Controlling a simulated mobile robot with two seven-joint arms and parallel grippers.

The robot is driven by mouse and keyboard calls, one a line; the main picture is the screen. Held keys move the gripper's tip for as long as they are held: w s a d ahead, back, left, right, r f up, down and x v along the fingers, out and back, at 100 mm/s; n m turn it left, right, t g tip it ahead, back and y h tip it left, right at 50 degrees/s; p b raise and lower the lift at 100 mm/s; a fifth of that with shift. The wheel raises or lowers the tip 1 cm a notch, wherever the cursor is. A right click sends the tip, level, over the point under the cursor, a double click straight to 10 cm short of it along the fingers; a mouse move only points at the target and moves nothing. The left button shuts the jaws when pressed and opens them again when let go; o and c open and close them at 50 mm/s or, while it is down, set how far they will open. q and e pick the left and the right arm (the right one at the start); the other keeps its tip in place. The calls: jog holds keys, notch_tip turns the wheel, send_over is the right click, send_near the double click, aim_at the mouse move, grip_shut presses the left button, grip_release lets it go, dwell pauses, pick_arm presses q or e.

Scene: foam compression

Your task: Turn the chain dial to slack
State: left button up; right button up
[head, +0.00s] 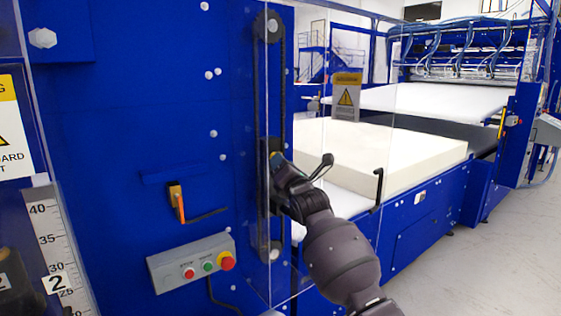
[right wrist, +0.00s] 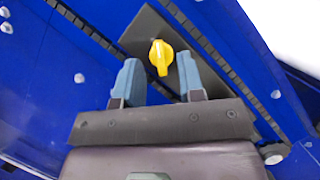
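The yellow chain dial (right wrist: 161,57) sits on a dark plate (right wrist: 146,32) beside the chain in the right wrist view. Its narrow end points down in that view, towards my gripper. My right gripper (right wrist: 159,72) is open, with one blue-grey fingertip on each side of the dial. I cannot tell whether either finger touches it. In the head view my right gripper (head: 278,174) is at the chain run on the blue panel and hides most of the dial. Any slack marking is not readable. My left gripper is not in view.
The chain (head: 261,100) runs vertically on the blue panel behind a clear guard. A button box (head: 191,263) and an orange-handled switch (head: 178,201) are to the left. A pale foam block (head: 390,150) lies on the conveyor to the right. The floor at right is clear.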

jog(key=shift+x, duration=0.85)
jog(key=c, duration=0.6)
jog(key=shift+s+d+r, duration=0.1)
jog(key=shift+r, duration=0.05)
grip_shut()
